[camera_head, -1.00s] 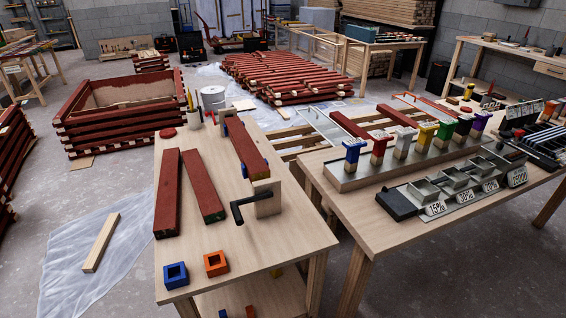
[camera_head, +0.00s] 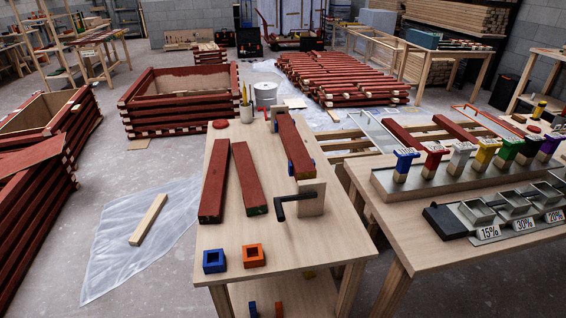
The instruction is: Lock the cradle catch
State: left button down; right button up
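The cradle (camera_head: 311,198) stands at the right part of the near wooden table. It has wooden end blocks and blue pads, and a dark red batten (camera_head: 294,146) lies lengthwise in it. A black crank-shaped handle (camera_head: 281,206), which may be the catch, is on the left side of its near block, with one arm bent downward. I cannot tell from this distance whether it is locked. Neither of my grippers is in view.
Two red battens (camera_head: 214,183) and (camera_head: 249,178) lie left of the cradle. A blue square block (camera_head: 214,261) and an orange one (camera_head: 253,256) sit at the near edge.

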aim_at(266, 119)
jog(key=k, duration=1.15)
jog(key=u, duration=1.05)
jog(key=i, duration=1.35)
jog(key=z, duration=0.9)
jog(key=i, duration=0.25)
jog(key=u, duration=0.2)
jog(key=k, duration=0.6)
jog(key=u, duration=0.85)
jog(key=i, duration=1.45)
jog(key=u, duration=0.35)
